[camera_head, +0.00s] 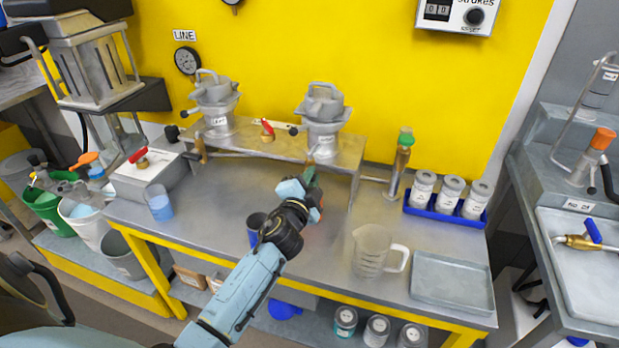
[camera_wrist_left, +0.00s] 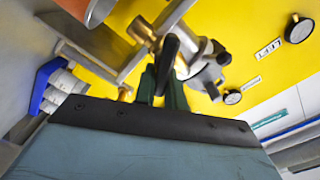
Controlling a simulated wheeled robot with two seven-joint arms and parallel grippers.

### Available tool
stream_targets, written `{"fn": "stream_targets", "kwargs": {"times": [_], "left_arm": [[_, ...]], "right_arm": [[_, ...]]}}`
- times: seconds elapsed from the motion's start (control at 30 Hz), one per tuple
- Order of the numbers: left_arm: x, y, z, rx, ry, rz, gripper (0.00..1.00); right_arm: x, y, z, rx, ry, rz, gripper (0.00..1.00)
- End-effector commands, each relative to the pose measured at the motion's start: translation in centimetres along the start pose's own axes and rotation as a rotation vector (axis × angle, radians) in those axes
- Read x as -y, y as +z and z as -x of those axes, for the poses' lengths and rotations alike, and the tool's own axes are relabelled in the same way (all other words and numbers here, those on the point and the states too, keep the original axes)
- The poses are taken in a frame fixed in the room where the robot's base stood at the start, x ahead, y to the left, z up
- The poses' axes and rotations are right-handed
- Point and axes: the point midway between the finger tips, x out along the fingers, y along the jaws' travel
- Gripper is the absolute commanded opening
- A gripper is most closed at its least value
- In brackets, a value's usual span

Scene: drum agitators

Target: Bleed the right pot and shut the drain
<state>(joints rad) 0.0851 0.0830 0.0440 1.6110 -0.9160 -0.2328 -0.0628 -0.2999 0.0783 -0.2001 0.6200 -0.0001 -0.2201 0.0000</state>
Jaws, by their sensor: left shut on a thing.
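The right pot (camera_head: 322,112) is a grey metal vessel with a lid and a label, standing on the raised steel shelf. My left gripper (camera_head: 311,180) is just below and in front of it, at the shelf's front edge. In the left wrist view the green fingers (camera_wrist_left: 164,88) are shut on a black drain lever (camera_wrist_left: 170,55) beside metal pipework. The lever's far end and the outlet are partly hidden, so I cannot tell whether the drain is open or shut. The left pot (camera_head: 217,105) stands on the same shelf. My right gripper is not in view.
A dark blue cup (camera_head: 256,222) stands beside my left wrist. A clear jug (camera_head: 371,250) and a grey tray (camera_head: 452,281) are at the bench's front right. A blue tray (camera_head: 446,214) holds jars. A green-topped post (camera_head: 402,160) stands right of the shelf.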

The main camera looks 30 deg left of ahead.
Motion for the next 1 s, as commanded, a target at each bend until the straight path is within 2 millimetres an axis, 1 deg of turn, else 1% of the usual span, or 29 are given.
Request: {"fn": "stream_targets", "kwargs": {"times": [0.2, 0.5, 0.7, 1.0], "left_arm": [[-0.50, 0.15, 0.02, 0.001, 0.002, -0.199, 0.00], [-0.87, 0.24, 0.03, 0.001, 0.002, -0.411, 0.00], [-0.99, 0.31, 0.03, 0.001, 0.002, -0.497, 0.00], [-1.07, 0.34, 0.03, 0.001, 0.002, -0.542, 0.00]], "right_arm": [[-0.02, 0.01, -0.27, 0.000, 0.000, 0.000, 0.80], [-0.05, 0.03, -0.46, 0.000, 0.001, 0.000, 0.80], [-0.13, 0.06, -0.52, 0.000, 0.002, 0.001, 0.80], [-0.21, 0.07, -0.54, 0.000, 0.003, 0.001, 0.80]]}}
